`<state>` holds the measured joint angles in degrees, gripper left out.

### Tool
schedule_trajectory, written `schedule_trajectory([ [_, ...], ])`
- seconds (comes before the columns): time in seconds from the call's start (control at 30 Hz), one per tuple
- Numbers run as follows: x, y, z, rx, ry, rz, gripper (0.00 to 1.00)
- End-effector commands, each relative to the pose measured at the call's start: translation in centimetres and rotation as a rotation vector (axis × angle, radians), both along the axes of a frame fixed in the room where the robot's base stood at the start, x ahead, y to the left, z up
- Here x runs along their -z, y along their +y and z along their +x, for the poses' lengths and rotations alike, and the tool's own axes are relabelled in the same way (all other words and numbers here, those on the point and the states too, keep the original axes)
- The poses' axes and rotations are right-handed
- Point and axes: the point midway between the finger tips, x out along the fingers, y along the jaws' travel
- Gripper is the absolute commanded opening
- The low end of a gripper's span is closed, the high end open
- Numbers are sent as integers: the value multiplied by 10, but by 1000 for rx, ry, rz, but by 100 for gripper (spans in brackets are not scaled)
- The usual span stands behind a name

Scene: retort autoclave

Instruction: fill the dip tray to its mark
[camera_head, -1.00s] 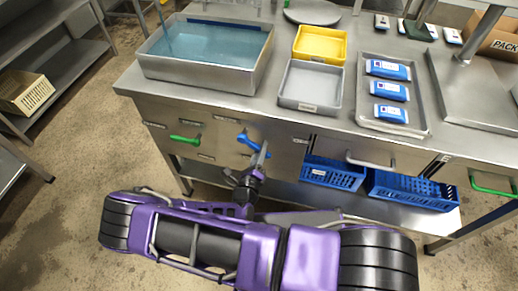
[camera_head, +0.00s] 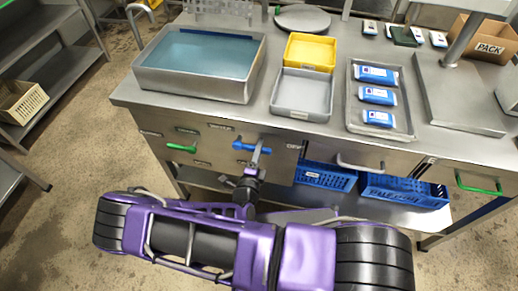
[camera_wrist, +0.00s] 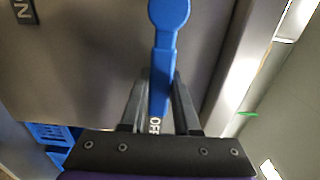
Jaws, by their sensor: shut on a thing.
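The dip tray (camera_head: 195,85) is a deep steel tray at the counter's left back. It holds blue water (camera_head: 205,52); a dark blue strip (camera_head: 217,34) runs along its far inner wall. I cannot read the level against a mark. A curved steel tap (camera_head: 131,14) stands at the tray's back left, with no stream visible. A blue lever (camera_head: 262,149) on the front panel lies nearly level; the wrist view also shows this lever (camera_wrist: 167,50). My gripper (camera_head: 256,157) is shut on it, with a finger on each side.
A green lever (camera_head: 180,148) is left of the blue one, and a green handle (camera_head: 483,187) is far right. A yellow bin (camera_head: 310,66), grey bin (camera_head: 300,112) and steel tray of blue packs (camera_head: 402,130) are on the counter. Blue crates (camera_head: 405,191) sit below.

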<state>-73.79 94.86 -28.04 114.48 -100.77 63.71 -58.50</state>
Motion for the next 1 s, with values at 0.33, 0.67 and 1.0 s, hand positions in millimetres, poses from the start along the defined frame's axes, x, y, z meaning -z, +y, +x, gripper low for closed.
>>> schedule_trajectory([
  [0.33,-2,1,0,-2,4,-19,0],
  [0.67,-2,1,0,-1,4,-18,60],
  [1.0,-1,1,-2,-1,5,-16,60],
])
